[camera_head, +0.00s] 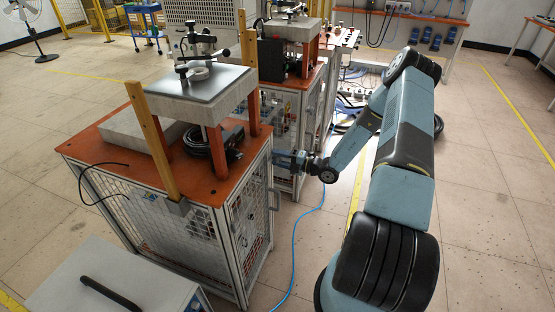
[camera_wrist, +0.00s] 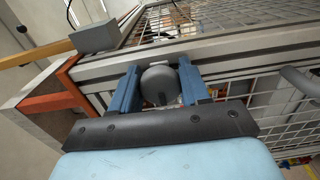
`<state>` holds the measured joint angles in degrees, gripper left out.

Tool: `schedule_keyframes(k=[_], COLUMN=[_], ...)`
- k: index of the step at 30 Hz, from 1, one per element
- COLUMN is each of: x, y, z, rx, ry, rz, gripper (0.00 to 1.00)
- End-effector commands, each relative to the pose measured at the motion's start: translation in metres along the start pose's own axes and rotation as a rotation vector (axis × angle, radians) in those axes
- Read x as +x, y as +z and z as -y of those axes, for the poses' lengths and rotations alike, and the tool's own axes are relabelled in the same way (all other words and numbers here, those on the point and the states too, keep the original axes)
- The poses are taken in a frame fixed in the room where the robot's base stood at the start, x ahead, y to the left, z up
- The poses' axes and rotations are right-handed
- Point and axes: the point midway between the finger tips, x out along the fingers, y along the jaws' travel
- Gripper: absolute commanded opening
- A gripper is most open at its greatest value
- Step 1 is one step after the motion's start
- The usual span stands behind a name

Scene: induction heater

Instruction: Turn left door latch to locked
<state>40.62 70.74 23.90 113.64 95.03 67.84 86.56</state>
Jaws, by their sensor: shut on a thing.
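The door latch (camera_wrist: 160,86) is a dark grey round knob on the cabinet's metal frame, seen in the wrist view. My gripper (camera_wrist: 158,70) has its two blue fingers on either side of the knob and is shut on it. In the head view my gripper (camera_head: 285,160) reaches the right side of the near cabinet, close to the top of its mesh door (camera_head: 252,205). The latch itself cannot be made out there, and its turn angle is unclear in both views.
A grey door handle (camera_wrist: 298,80) stands out right of my gripper in the wrist view. The orange cabinet top (camera_head: 95,142) carries a press-like fixture (camera_head: 200,85). A second cabinet stands behind. A blue cable (camera_head: 293,255) lies on the floor.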

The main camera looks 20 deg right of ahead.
Motion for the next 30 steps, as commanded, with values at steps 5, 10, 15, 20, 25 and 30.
schedule_keyframes(k=[5,10,15,20,25,30], x=[-0.004,-0.002,-0.001,-0.003,-0.02,-0.051], y=[0.008,0.005,0.003,0.003,0.003,0.003], z=[0.001,0.001,0.001,0.001,0.001,0.001], rx=[-0.007,-0.005,-0.004,-0.003,-0.003,-0.003], ry=[-0.004,-0.003,-0.002,-0.002,-0.002,-0.003], rz=[0.016,0.01,0.006,0.005,0.006,0.008], gripper=[0.15,0.62,0.65,0.65,0.65,0.65])
